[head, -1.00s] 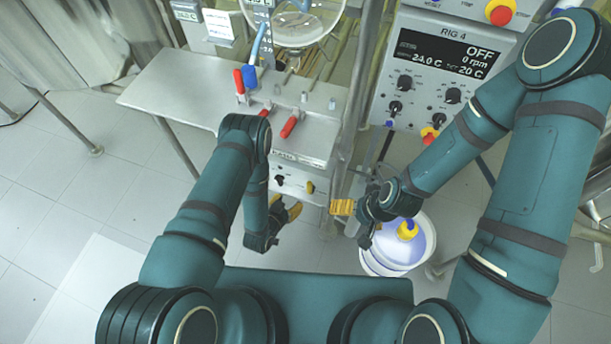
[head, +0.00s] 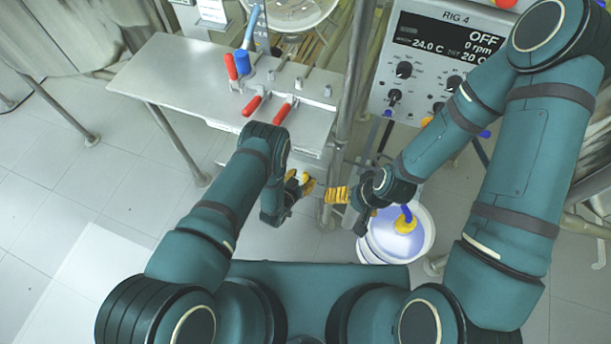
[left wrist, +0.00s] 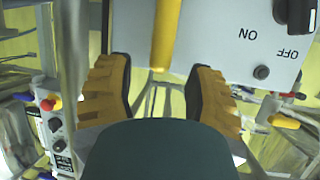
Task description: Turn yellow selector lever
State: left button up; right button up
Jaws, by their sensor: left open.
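The yellow selector lever (left wrist: 165,36) shows in the left wrist view as a bar coming down from the top edge in front of a pale panel (left wrist: 222,45). My left gripper (left wrist: 158,95) is open, with its yellow fingers to either side of the lever's lower end and no visible contact. In the head view, my left gripper (head: 302,184) is below the steel bench's front, and I cannot make out the lever there. My right gripper (head: 336,195) hangs to its right; its fingers overlap, so I cannot tell whether they are apart.
The panel bears a black knob (left wrist: 297,14) by ON and OFF marks. Red-handled clamps (head: 282,113) stand on the steel bench (head: 185,75). The RIG 4 control box (head: 440,62) is at the right. A white bucket (head: 417,232) stands below my right gripper.

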aim_at(305, 176)
pick_arm(q)
jog(key=shift+b+x, duration=0.3)
jog(key=shift+x, duration=1.25)
grip_shut()
jog(key=shift+s+d+f+m+y, duration=0.1)
jog(key=shift+s+d+m+y, duration=0.1)
jog(key=shift+d+m+y, duration=0.3)
jog(key=shift+s+d+f+m+y, duration=0.1)
jog(key=shift+s+d+m+y, duration=0.2)
jog(key=shift+d+m, duration=0.3)
jog(key=shift+s+d+f+m+t+y, duration=0.2)
jog(key=shift+d+f+m+t+y, duration=0.15)
jog(key=shift+d+m+y, duration=0.4)
grip_release()
